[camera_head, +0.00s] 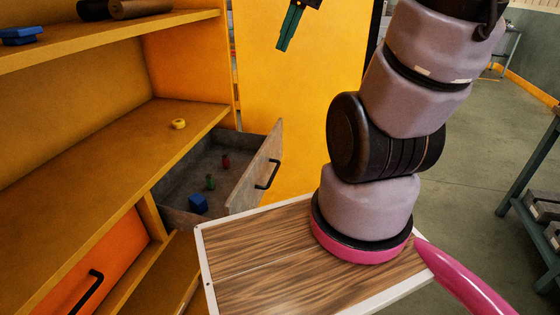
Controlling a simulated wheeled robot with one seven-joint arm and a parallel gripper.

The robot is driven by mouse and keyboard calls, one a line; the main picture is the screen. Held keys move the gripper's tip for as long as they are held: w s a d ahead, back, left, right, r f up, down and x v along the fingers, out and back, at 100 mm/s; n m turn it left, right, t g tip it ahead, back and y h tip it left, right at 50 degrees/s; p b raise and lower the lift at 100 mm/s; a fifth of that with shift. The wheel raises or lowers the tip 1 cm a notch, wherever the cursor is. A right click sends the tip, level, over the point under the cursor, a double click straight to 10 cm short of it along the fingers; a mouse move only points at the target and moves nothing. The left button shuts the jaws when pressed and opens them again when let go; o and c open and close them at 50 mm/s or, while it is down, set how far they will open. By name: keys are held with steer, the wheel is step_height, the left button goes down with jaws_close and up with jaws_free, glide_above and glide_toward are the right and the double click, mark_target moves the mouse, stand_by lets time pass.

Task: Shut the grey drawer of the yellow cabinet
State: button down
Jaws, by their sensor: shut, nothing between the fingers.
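The grey drawer (236,196) of the yellow cabinet (150,135) stands pulled out on the left of the head view. Its front panel (259,168) has a black handle (267,174) and faces right. Inside lie a blue block (198,204), a small green thing (210,183) and a small red thing (226,161). My gripper (283,46) hangs at the top middle, its dark green fingers pointing down and together, holding nothing. In the picture it is well above the drawer front and apart from it.
A yellow upright panel (300,120) stands behind the drawer. An orange drawer front (100,262) is at lower left. The shelves hold a yellow ring (178,124), a blue thing (20,36) and dark cylinders (140,8). A green-framed bench (535,165) is far right, with open floor before it.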

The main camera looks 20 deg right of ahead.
steer(key=w+d+f+m+g+y, duration=0.1)
steer(key=w+d+f+m+y, duration=0.2)
steer(key=f, duration=0.4)
steer(key=w+d+f+m+g+y, duration=0.1)
steer(key=w+d+f+m+y, duration=0.2)
steer(key=f, duration=0.4)
steer(key=w+d+f+m+g+y, duration=0.1)
steer(key=w+d+f+m+y, duration=0.2)
steer(key=f, duration=0.5)
steer(key=d+f+m+t+y, duration=0.3)
steer(key=d+f+m+t, duration=0.25)
steer(key=f, duration=0.55)
steer(key=m+t, duration=0.5)
glide_toward(274, 156)
steer(key=shift+h, duration=0.4)
steer(key=x, duration=0.6)
steer(key=shift+w+a, duration=0.2)
steer(key=shift+w, duration=0.2)
steer(key=x, duration=2.4)
steer(key=shift+w+a, duration=0.1)
steer(key=shift+a, duration=0.1)
steer(key=shift+w+a+r, duration=0.1)
steer(key=shift+w+a, duration=0.3)
steer(key=shift+a, duration=0.1)
